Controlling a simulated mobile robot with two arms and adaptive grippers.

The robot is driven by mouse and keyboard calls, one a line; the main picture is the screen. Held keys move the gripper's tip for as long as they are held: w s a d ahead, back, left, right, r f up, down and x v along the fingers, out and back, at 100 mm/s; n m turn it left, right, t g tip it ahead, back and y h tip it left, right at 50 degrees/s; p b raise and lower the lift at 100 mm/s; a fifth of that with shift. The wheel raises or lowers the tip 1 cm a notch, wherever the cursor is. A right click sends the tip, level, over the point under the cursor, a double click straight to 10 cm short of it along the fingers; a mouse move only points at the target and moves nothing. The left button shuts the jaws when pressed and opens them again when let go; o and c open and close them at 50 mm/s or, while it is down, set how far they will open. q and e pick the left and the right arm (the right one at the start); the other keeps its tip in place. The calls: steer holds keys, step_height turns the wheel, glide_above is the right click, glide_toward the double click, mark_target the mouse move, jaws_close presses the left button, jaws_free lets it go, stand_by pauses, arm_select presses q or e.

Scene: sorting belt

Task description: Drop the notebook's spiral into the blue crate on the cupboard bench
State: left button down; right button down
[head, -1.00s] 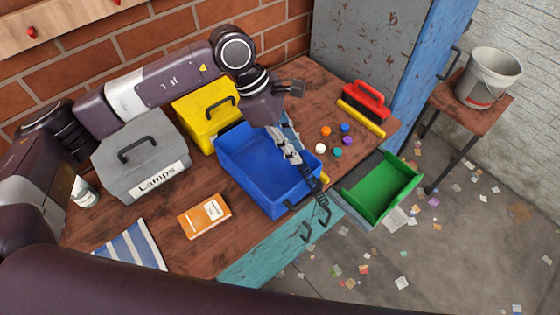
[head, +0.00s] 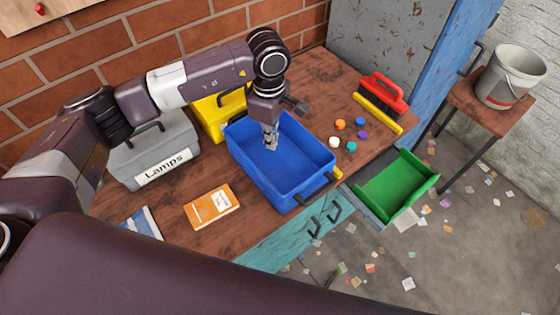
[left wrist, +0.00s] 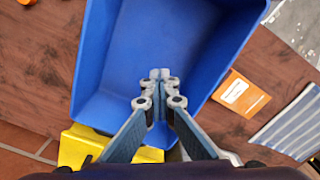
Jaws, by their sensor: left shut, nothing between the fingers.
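The blue crate (head: 262,165) stands on the wooden bench, and its visible floor looks empty. It also fills the left wrist view (left wrist: 95,60). My left gripper (head: 270,148) points down over the crate's opening, shut and empty. Its fingertips meet in the left wrist view (left wrist: 160,76). The orange notebook (head: 208,207) with a white label lies flat on the bench, left of the crate; it also shows in the left wrist view (left wrist: 240,95). I cannot clearly make out a spiral. A faint dark thing (head: 333,276) is low beside the bench front, too small to identify. My right gripper is out of view.
A grey "Lamps" box (head: 150,160) and a yellow box (head: 215,118) stand behind. Several coloured caps (head: 340,124), a red brush (head: 383,92) and a green tray (head: 375,192) are to the right. A striped cloth (head: 143,222) lies at the left. A bucket (head: 510,75) stands on a stool.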

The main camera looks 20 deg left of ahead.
arm_select(q)
steer(key=shift+f, duration=0.4)
steer(key=c, duration=2.2)
jaws_free()
steer(key=shift+c, duration=0.2)
step_height(320, 180, up, 12)
